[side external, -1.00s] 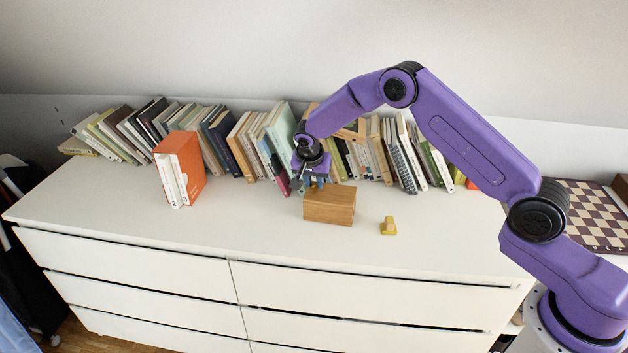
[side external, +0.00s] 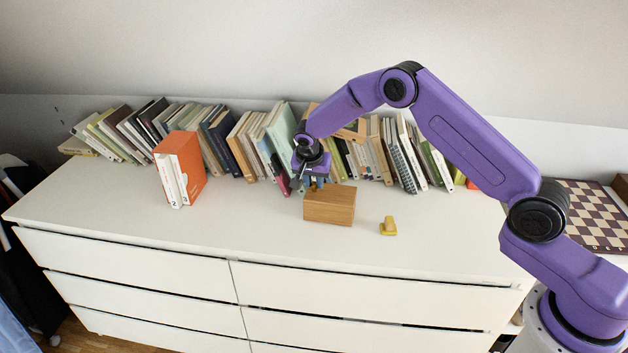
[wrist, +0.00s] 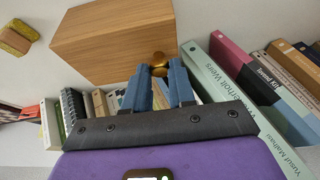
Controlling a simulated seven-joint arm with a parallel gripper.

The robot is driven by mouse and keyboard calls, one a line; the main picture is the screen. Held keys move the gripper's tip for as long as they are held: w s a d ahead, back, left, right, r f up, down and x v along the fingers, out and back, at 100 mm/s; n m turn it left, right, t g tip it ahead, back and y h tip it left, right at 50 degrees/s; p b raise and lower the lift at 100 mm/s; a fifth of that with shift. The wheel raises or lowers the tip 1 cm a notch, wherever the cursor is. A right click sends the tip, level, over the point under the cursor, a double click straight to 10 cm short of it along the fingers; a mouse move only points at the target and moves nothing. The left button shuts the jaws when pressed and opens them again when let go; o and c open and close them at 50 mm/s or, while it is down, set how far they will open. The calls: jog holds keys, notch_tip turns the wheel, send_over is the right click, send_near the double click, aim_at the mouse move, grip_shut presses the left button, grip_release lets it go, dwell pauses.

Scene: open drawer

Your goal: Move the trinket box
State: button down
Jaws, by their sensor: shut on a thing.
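A wooden box (side external: 328,207), the likely trinket box, stands on the white dresser top. In the wrist view it shows at the upper left (wrist: 110,40) with a small brass knob (wrist: 158,62) on its side. My gripper (side external: 318,184) is at the box's far side, in front of the books. In the wrist view its blue fingertips (wrist: 158,70) are on either side of the knob and shut on it. The side view mostly hides this contact.
A row of leaning books (side external: 240,143) lines the back, close behind my gripper. An orange book with white ones (side external: 180,168) stands to the left. A chessboard (side external: 592,215) lies at the far right. The front and left of the dresser top (side external: 110,222) are clear.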

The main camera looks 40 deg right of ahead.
jog(key=shift+a, duration=0.1)
jog(key=s+a, duration=0.7)
jog(key=s, duration=0.2)
jog(key=shift+a, duration=0.2)
dwell(0.5)
jog(key=c, duration=0.9)
grip_release()
jog(key=shift+o, duration=0.2)
jog(key=shift+w, duration=0.1)
jog(key=shift+r, duration=0.15)
jog(key=v, duration=1.7)
